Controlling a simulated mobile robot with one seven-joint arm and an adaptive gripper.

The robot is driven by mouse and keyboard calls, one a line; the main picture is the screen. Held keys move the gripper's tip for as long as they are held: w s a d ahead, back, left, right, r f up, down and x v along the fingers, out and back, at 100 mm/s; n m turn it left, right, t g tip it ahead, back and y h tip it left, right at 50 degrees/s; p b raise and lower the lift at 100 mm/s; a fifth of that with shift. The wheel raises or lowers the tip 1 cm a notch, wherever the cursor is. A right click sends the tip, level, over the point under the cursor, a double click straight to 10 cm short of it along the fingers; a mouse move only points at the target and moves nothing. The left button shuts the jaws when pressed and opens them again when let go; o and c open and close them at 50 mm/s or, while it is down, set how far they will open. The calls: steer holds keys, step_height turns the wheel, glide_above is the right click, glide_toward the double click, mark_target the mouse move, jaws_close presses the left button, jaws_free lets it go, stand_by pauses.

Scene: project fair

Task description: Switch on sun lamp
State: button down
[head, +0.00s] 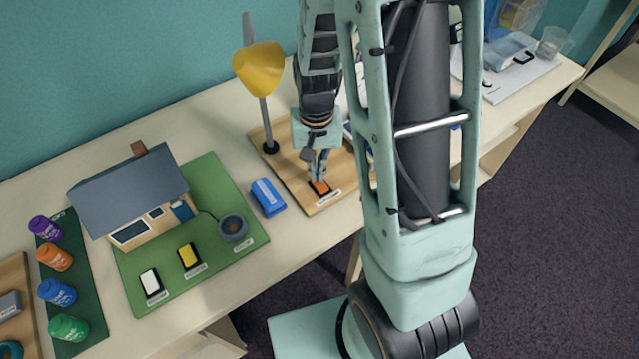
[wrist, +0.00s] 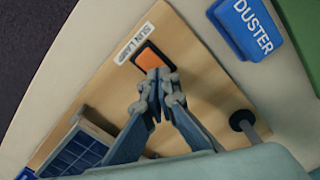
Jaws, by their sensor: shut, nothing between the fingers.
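The sun lamp switch (head: 320,188) is an orange rocker in a black frame on a wooden board (head: 290,165). In the wrist view the orange rocker (wrist: 148,58) sits beside a label reading SUN LAMP (wrist: 137,44). The lamp has a yellow shade (head: 259,68) on a grey stand at the back left of the board. My gripper (head: 318,178) is shut and empty, pointing down. In the wrist view its fingertips (wrist: 157,76) overlap the near edge of the orange rocker. I cannot tell whether they touch it. The lamp's bulb is hidden by the shade.
A blue duster (head: 268,197) lies left of the board. A model house (head: 135,200) on a green base with white and yellow switches stands further left. A solar panel (wrist: 75,155) is on the same board. My arm hides part of the table.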

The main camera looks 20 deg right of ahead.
steer(key=shift+f+b, duration=0.5)
steer(key=shift+f, duration=0.15)
steer(key=shift+r, duration=0.15)
step_height(320, 180, up, 7)
steer(key=p, duration=0.5)
steer(key=shift+p, duration=0.3)
stand_by(0.4)
